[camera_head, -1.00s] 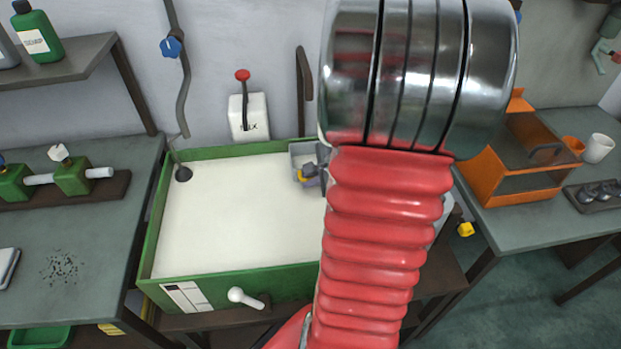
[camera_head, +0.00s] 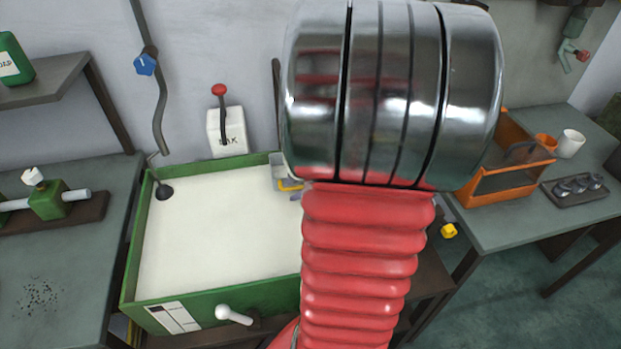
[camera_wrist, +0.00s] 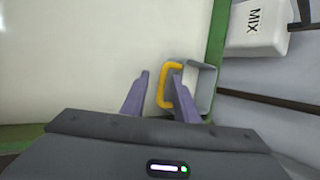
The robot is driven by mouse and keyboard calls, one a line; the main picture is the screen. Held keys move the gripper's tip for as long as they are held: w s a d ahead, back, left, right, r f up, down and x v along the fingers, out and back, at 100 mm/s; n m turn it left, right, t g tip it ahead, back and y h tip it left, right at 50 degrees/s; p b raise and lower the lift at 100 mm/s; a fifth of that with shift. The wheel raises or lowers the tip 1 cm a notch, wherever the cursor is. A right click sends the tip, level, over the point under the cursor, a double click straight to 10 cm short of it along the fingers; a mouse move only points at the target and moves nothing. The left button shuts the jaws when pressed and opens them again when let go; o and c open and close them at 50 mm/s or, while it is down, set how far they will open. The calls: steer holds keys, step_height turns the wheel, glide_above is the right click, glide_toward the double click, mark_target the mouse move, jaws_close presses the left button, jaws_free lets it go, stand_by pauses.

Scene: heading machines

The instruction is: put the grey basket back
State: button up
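The small grey basket (camera_head: 278,170) with a yellow handle (camera_head: 290,186) is at the back rim of the green tank (camera_head: 200,312), right of the tank's middle. In the wrist view, the basket (camera_wrist: 207,84) lies along the green rim, with its yellow handle (camera_wrist: 163,88) toward the white surface. My gripper (camera_wrist: 159,76) is open, its two purple fingers apart. The handle's near bar shows between the fingers, and the right finger overlaps the handle loop. Whether they touch is unclear. In the head view my arm hides most of the gripper.
A white box marked MIX with a red-knobbed lever (camera_head: 227,130) stands behind the tank. A dark ladle (camera_head: 164,191) lies at the tank's left edge. A white-knobbed handle (camera_head: 233,315) sticks out in front. An orange box (camera_head: 500,185) stands on the right bench.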

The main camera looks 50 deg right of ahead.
steer(key=v, duration=0.9)
steer(key=shift+s+r, duration=0.25)
steer(key=shift+w+a, duration=0.1)
steer(key=shift+a, duration=0.05)
stand_by(0.4)
